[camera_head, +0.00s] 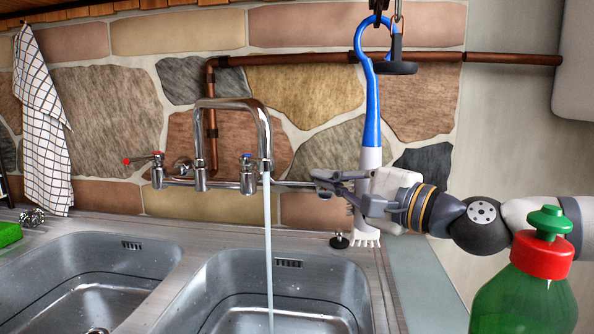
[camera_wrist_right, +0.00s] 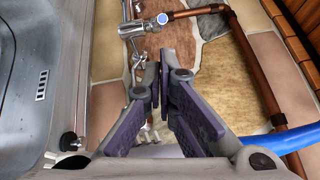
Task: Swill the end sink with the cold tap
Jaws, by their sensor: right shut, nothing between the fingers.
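The steel mixer tap (camera_head: 262,125) stands at the wall with its spout over the right-hand end sink (camera_head: 350,275). A stream of water (camera_head: 268,240) falls from it into that sink. The cold tap (camera_head: 247,176) has a blue mark; its blue end also shows in the right wrist view (camera_wrist_right: 162,18). The red-marked hot tap (camera_head: 150,160) is at the left. My right gripper (camera_head: 318,181) is shut and empty, right of the cold tap and apart from it. Its fingertips also meet in the right wrist view (camera_wrist_right: 158,83). My left gripper is out of view.
A blue and white brush (camera_head: 372,110) hangs behind my right gripper, which partly hides it. A green bottle (camera_head: 525,300) stands at front right, near my right arm. A second sink (camera_head: 60,250) lies left. A checked towel (camera_head: 45,140) and a copper pipe (camera_head: 290,58) are on the wall.

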